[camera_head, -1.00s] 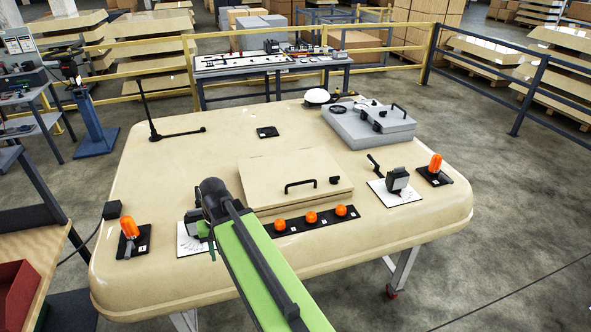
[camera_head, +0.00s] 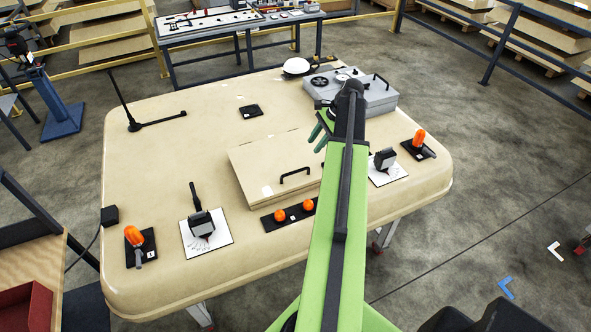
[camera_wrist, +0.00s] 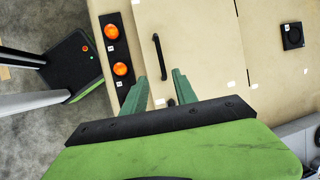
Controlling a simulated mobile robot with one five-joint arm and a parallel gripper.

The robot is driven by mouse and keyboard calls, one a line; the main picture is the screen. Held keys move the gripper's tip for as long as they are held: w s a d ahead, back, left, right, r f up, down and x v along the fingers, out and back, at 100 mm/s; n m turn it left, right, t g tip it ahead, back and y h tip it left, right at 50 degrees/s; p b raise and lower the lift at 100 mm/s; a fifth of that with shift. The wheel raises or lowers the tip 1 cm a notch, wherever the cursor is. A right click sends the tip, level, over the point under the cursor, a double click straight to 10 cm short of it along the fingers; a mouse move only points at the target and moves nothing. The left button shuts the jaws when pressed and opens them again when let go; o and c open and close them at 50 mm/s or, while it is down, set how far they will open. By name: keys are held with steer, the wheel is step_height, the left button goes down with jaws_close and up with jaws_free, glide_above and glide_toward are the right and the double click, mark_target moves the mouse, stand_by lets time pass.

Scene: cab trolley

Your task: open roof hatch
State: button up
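The roof hatch (camera_head: 262,178) is a low beige raised panel on the cab roof, and it lies flat and closed. Its black bar handle (camera_head: 296,175) is on the near part of the lid; my arm hides the hatch's right end in the head view. In the wrist view the handle (camera_wrist: 157,57) stands just beyond my fingertips on the hatch lid (camera_wrist: 195,50). My gripper (camera_wrist: 162,80) is open and empty, its green fingers apart. A small dark knob (camera_wrist: 171,102) shows between the fingers. In the head view my gripper (camera_head: 320,133) is above the hatch's right side.
Orange push buttons (camera_head: 280,215) line the hatch's near edge. Lever units stand left (camera_head: 201,224) and right (camera_head: 384,160), with orange lamps (camera_head: 134,236) (camera_head: 419,138) at the corners. A grey box (camera_head: 372,95) stands at the back right.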

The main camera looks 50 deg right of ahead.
mark_target(295, 172)
steer(key=b+x, duration=1.1)
steer(key=x, duration=0.3)
steer(key=shift+s, duration=0.1)
steer(key=shift+w+a+f+b, duration=0.25)
steer(key=shift+w+f+b, duration=0.05)
steer(key=shift+f+b, duration=0.25)
steer(key=shift+c, duration=0.4)
jaws_close()
steer(key=shift+s, duration=0.1)
